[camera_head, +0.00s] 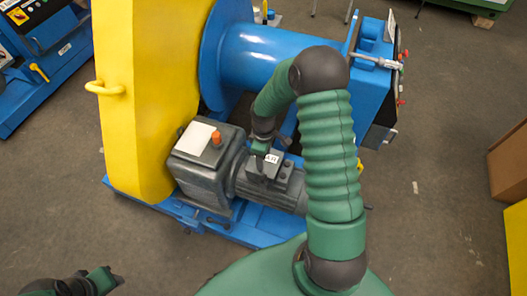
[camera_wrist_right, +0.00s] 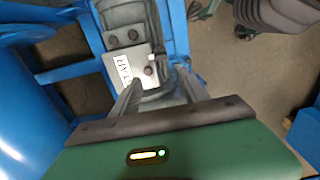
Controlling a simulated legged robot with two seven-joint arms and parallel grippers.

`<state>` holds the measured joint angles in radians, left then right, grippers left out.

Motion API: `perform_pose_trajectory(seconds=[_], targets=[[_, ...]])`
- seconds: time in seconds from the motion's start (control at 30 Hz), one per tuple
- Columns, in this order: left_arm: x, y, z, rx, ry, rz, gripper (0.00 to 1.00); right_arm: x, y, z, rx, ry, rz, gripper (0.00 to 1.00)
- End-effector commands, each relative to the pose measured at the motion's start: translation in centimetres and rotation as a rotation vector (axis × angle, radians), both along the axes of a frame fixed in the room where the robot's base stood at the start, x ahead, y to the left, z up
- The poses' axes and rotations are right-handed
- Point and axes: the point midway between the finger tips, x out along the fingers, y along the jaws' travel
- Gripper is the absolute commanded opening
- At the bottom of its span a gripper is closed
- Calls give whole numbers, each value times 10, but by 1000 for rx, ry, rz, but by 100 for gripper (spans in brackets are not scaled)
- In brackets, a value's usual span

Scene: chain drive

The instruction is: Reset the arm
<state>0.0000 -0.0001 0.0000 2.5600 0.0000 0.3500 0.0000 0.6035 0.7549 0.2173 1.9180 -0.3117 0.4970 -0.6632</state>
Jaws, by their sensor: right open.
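My right arm reaches up and over, then down to the grey motor (camera_head: 272,190) in the head view. My right gripper (camera_head: 266,148) is just above the motor's top box with its white label (camera_head: 272,158). In the right wrist view my right gripper (camera_wrist_right: 158,84) is open. Its two fingers are apart, over the labelled metal plate (camera_wrist_right: 132,68) with round bolts. I cannot tell whether the fingers touch the box. At the lower left of the head view, part of my left arm's dark and green end (camera_head: 75,284) shows, cut off by the picture edge. Its fingers are not clear.
A tall yellow guard (camera_head: 145,85) with a side handle stands left of the motor. A blue drum (camera_head: 262,55) and blue frame (camera_head: 245,232) surround it. A grey gearbox (camera_head: 205,160) with an orange cap adjoins the motor.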

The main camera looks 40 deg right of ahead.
Motion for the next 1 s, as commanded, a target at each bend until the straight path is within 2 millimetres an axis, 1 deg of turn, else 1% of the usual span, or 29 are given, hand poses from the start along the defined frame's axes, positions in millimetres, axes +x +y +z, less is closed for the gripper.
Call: perform_pose_trajectory(seconds=[0.03,0.1,0.2,0.67,0.73,0.77,0.87,0.9,1.0], targets=[[0,0,2,0,0,0,38,1,-1,10,-1,-2,-1,53],[0,0,3,0,0,0,38,1,0,18,0,-1,-1,53],[0,0,3,0,0,0,38,0,0,24,1,0,0,53],[0,0,3,0,0,0,38,0,2,25,0,0,-1,53],[0,0,5,0,0,0,38,0,11,34,-8,-8,-14,53],[0,0,5,0,0,0,38,-1,18,41,-13,-14,-25,53],[0,0,9,0,0,0,38,-9,54,72,-33,-51,-98,53],[0,0,11,0,0,0,38,-15,71,87,-36,-71,-140,53],[0,0,15,0,0,0,38,-37,113,117,-27,-132,-259,53]])
